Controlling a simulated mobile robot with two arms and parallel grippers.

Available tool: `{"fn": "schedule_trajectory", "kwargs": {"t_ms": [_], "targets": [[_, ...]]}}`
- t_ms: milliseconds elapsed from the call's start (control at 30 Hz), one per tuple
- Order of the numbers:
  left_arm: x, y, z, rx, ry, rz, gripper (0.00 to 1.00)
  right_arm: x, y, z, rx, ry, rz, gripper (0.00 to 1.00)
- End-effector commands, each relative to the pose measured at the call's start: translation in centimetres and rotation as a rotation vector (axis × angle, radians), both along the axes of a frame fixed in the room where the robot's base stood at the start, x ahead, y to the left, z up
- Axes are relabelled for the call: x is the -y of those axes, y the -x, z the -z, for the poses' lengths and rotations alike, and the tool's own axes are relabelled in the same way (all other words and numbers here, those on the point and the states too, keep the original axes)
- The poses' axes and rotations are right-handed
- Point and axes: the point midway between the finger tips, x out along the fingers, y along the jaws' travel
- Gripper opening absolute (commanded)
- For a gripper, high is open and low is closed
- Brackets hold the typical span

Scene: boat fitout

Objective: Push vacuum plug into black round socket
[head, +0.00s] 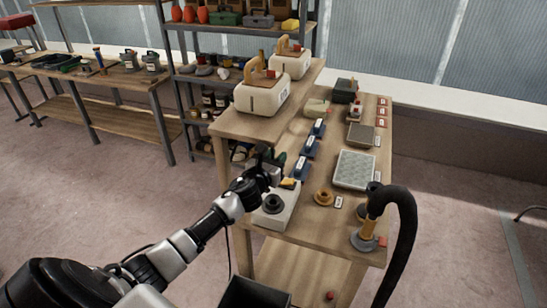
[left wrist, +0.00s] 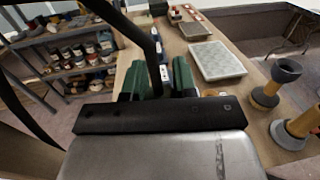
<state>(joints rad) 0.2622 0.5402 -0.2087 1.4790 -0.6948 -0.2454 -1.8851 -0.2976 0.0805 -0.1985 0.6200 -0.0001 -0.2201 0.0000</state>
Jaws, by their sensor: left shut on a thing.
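The black round socket (head: 273,203) sits on top of a pale box at the near left corner of the workbench. My left gripper (head: 277,168) is just behind and above this box. In the left wrist view, its green fingers (left wrist: 158,80) are shut on a slim black part that runs between them and up to the upper left. This looks like the vacuum plug with its cord, but the fingers hide most of it. I cannot tell whether it touches the box. My right gripper is not in view.
A thick black hose (head: 404,235) stands at the bench's near right, beside a yellow fitting on a grey base (head: 364,240). Nearby are an orange ring-shaped part (head: 323,197) and a grey tray (head: 355,169). Blue blocks (head: 308,147) line the bench's left side. A dark bin (head: 253,292) stands below.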

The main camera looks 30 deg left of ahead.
Motion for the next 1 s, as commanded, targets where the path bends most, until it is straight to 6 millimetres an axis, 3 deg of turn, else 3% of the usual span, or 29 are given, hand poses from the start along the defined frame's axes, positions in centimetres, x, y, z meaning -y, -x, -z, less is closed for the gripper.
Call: {"fn": "schedule_trajectory", "kwargs": {"t_ms": [1000], "targets": [[0.0,0.0,5.5,-0.001,0.002,0.0,0.0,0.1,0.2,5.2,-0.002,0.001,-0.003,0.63]]}}
